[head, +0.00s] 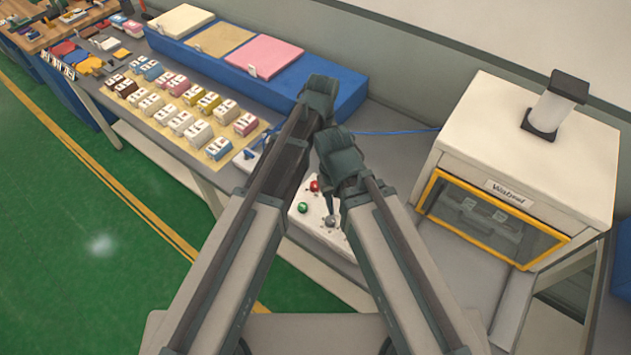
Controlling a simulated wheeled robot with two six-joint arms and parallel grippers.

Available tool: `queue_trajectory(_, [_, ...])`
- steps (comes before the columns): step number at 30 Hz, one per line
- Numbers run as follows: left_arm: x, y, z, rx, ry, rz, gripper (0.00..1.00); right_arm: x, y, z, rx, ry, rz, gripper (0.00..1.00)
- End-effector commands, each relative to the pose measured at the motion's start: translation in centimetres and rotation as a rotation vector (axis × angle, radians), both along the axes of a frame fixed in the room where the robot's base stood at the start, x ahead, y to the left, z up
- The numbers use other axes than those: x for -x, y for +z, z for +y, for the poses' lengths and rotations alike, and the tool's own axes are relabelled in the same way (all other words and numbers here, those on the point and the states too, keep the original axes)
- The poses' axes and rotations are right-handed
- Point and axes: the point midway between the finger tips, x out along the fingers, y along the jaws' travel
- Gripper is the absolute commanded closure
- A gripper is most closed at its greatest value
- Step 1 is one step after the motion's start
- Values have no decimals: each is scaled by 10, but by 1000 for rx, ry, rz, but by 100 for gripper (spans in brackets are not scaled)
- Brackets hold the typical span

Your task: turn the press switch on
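A white control panel (318,232) lies on the grey table in the middle of the head view. It carries a green button (303,208), a red button (314,186) and a small grey knob (329,222). My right gripper (330,207) points down over the panel, close to the grey knob. Whether it touches the knob cannot be told, and its finger opening is too small to read. My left arm reaches up across the middle, and its gripper is hidden behind the arm links.
A white machine (527,140) with a yellow-framed window stands at the right. A blue case (350,96) with coloured pads is at the back. Several small coloured blocks stand on a tan mat (231,105) at the left. A blue cable runs behind my arms.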

Motion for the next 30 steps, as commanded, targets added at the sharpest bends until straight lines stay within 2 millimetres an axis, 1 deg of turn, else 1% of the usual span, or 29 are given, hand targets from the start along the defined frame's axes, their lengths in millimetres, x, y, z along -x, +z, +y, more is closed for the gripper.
queue_trajectory(5, [1,-3,1,0,0,0,29,0,-3,0,0,1,0,61])
queue_trajectory(11, [1,-16,1,0,-1,0,29,0,-16,0,1,3,0,61])
queue_trajectory(17, [1,-40,2,0,-1,0,29,0,-40,0,1,7,0,61])
queue_trajectory(30, [2,-102,5,0,-1,0,29,0,-102,0,2,7,0,61])
